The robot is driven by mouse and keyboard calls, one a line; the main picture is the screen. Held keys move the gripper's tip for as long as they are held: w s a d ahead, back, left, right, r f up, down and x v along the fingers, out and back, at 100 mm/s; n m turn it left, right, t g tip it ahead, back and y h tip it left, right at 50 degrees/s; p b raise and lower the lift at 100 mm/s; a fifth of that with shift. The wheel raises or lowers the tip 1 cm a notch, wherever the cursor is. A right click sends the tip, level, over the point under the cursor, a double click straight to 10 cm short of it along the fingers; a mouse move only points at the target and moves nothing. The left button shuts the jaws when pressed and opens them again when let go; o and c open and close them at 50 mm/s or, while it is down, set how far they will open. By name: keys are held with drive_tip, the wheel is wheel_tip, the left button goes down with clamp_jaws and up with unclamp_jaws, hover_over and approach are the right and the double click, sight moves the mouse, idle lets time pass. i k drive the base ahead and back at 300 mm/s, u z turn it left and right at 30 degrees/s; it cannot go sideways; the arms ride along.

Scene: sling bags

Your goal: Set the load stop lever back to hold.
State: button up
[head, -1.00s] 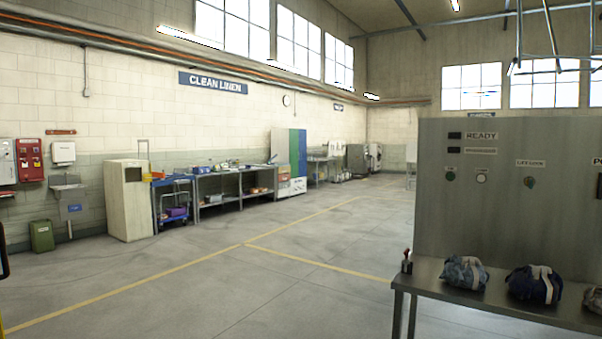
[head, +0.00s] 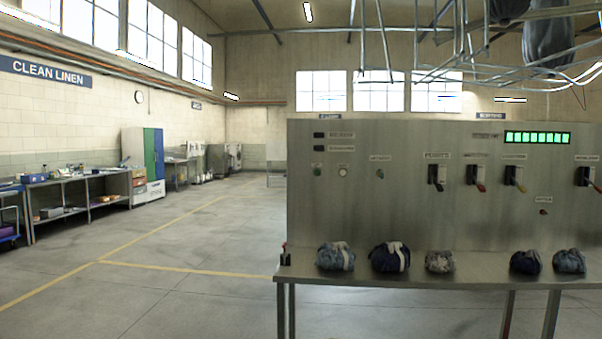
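A steel control panel (head: 400,210) stands at the right in the head view. It carries several levers in dark slots: one with a dark handle (head: 437,178), one with a red tip (head: 477,180), one with a yellow-orange tip (head: 516,180), and one at the far right (head: 587,178). Their labels are too small to read surely, so I cannot tell which is the load stop lever. All handles appear to point downward. My gripper is not in view.
A steel bench (head: 440,272) runs along the panel's front with several tied bundles, including a navy one (head: 390,257). A green display (head: 537,138) is lit. Overhead rails (head: 470,65) hang above. The floor at left (head: 170,285) is open, with work tables (head: 80,190) beyond.

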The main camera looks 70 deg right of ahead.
sight(520, 187)
drive_tip(key=z, duration=1.4)
drive_tip(key=k, duration=0.1)
drive_tip(key=z, duration=2.35)
drive_tip(key=i, duration=3.55)
